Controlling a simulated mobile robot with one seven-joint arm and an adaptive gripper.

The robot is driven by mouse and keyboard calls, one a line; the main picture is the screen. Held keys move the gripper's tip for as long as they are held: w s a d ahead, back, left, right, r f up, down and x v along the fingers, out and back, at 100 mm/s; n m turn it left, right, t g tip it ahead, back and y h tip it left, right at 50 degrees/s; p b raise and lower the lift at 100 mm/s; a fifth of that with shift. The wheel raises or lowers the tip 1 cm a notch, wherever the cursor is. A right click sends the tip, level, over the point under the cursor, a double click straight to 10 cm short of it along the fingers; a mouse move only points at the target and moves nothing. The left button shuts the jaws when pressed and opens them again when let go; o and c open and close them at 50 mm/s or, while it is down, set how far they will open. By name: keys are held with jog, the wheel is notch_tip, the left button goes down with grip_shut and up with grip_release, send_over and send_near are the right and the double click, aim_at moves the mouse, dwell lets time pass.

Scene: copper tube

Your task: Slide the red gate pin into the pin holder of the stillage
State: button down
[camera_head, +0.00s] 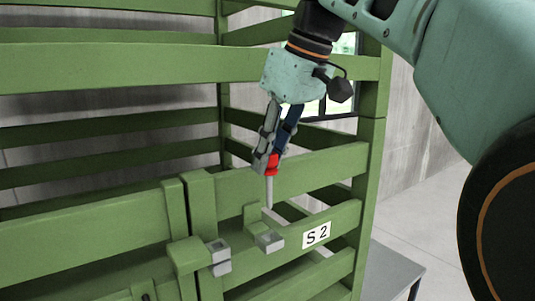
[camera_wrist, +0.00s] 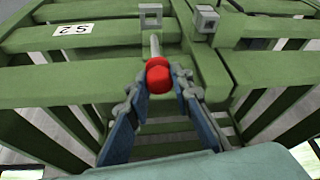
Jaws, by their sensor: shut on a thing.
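My gripper (camera_head: 267,160) is shut on the red head of the gate pin (camera_head: 271,166). The pin's grey shaft (camera_head: 269,192) points down, close to upright. In the wrist view the red head (camera_wrist: 158,75) sits between my fingertips (camera_wrist: 160,84), with the shaft stretching away beyond it. Two grey square sockets sit on the green stillage (camera_head: 90,240). The right socket (camera_head: 269,241), beside the S2 label, is almost straight below the pin tip in the head view, with a visible gap. The left socket (camera_head: 219,257) is by the gate post. Both also show in the wrist view (camera_wrist: 150,15) (camera_wrist: 205,18).
The white S2 label (camera_head: 316,235) is on the rail right of the sockets. Green rails and posts (camera_head: 201,210) stand close around my gripper. A grey surface (camera_head: 393,268) lies at lower right. The space just above the right socket is clear.

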aim_at(273, 174)
jog(key=shift+f+b, duration=1.8)
jog(key=shift+f, duration=0.7)
jog(key=shift+f+b, duration=2.85)
jog(key=shift+f, duration=1.25)
jog(key=c, duration=1.6)
grip_release()
jog(key=shift+r, duration=0.1)
jog(key=v, duration=1.2)
